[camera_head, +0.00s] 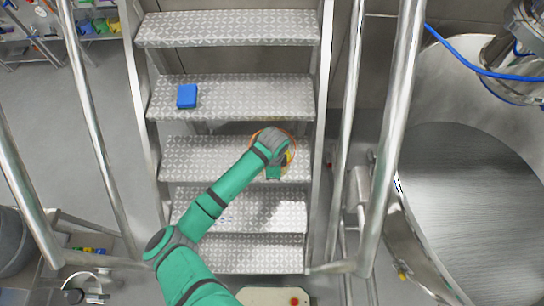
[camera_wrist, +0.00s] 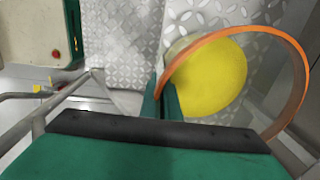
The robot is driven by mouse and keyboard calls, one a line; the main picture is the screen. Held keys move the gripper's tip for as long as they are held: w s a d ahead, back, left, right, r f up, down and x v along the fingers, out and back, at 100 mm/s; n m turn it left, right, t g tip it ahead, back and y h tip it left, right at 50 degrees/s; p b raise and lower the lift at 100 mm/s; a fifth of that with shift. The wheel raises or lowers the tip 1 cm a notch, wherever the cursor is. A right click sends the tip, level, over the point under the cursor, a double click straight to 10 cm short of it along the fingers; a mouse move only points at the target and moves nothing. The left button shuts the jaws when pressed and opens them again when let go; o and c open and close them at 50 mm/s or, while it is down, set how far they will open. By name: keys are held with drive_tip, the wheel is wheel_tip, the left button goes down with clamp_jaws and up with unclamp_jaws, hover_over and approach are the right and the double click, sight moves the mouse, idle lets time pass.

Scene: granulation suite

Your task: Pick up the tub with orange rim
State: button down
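The tub with the orange rim (camera_wrist: 300,62) is in the wrist view, its mouth facing the camera and a round yellow area inside. In the head view the tub (camera_head: 287,134) is over a middle stair tread, mostly hidden by my wrist. My gripper (camera_wrist: 160,98) is at the near left of the rim. Its two green fingers look close together with the tub's edge between them. Whether the tub rests on the tread or is lifted is not clear. My gripper also shows in the head view (camera_head: 274,172).
A blue box (camera_head: 187,96) sits on the tread above (camera_head: 250,98), to the left. Metal handrails (camera_head: 394,120) flank the stairs. A large steel vessel (camera_head: 470,190) stands at the right. A pale board with a red spot (camera_head: 275,297) is at the bottom.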

drive_tip(key=shift+r, duration=0.15)
idle(0.8)
drive_tip(key=shift+r, duration=0.25)
wheel_tip(320, 180, up, 2)
drive_tip(key=shift+r, duration=0.25)
drive_tip(key=s+d+r, duration=0.1)
drive_tip(key=s+r, duration=0.8)
drive_tip(key=s, duration=0.5)
drive_tip(key=shift+d+r, duration=0.3)
drive_tip(key=shift+r, duration=0.1)
drive_tip(key=shift+w, duration=0.1)
